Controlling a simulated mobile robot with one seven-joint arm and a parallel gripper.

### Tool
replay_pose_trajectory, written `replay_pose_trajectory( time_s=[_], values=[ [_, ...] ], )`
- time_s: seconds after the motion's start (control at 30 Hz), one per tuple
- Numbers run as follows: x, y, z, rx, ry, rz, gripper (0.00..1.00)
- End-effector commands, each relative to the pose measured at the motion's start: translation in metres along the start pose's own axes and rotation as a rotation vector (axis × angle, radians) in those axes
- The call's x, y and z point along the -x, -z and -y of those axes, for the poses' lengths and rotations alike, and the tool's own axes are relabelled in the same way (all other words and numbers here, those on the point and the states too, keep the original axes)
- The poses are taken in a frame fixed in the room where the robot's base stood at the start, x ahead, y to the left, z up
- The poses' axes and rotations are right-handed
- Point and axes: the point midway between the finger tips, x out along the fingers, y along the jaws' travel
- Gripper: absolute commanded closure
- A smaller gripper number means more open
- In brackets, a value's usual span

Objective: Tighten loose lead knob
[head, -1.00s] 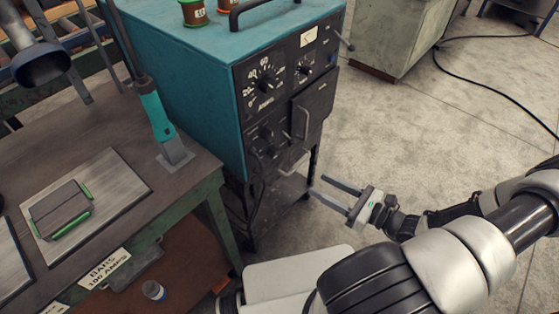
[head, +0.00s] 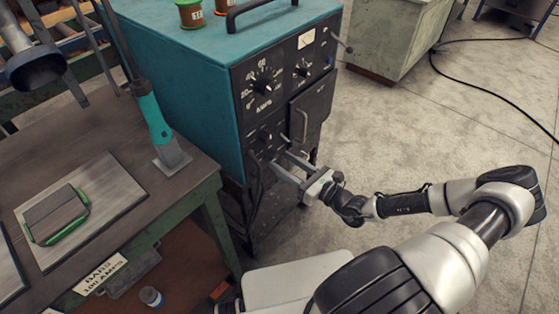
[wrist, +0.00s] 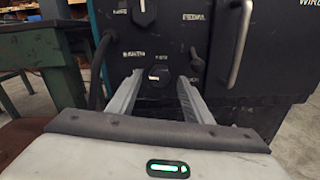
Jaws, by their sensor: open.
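The teal welding machine (head: 185,90) stands beside the bench, with a black front panel. In the wrist view a dark round knob (wrist: 159,75) sits on the lower panel, ahead of and between my open fingers. Another dark knob (wrist: 144,12) is above it at the top edge. Which of them is the lead knob I cannot tell for sure. My gripper (head: 283,168) is open and empty, its fingers pointing at the lower panel. It also shows in the wrist view (wrist: 155,88). In the head view the fingers partly cover the lower panel.
A black cable (wrist: 101,70) hangs left of the knob, and a door handle (wrist: 239,45) stands out at right. The workbench (head: 95,150) is to the left, with a plate and a green-edged block. Open floor (head: 400,110) lies right of the machine.

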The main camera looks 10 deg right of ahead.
Motion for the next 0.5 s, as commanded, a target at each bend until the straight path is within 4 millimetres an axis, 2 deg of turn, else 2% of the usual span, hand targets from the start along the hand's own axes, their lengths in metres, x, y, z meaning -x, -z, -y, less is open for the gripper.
replay_pose_trajectory(
  time_s=[0.1,0.2,0.5],
  values=[
    [-0.015,0.0,0.0,0.0,0.0,0.001,0.54],
    [-0.021,0.001,0.0,0.0,0.0,0.0,0.54],
    [-0.025,0.0,0.001,0.001,0.001,0.0,0.54]
  ],
)
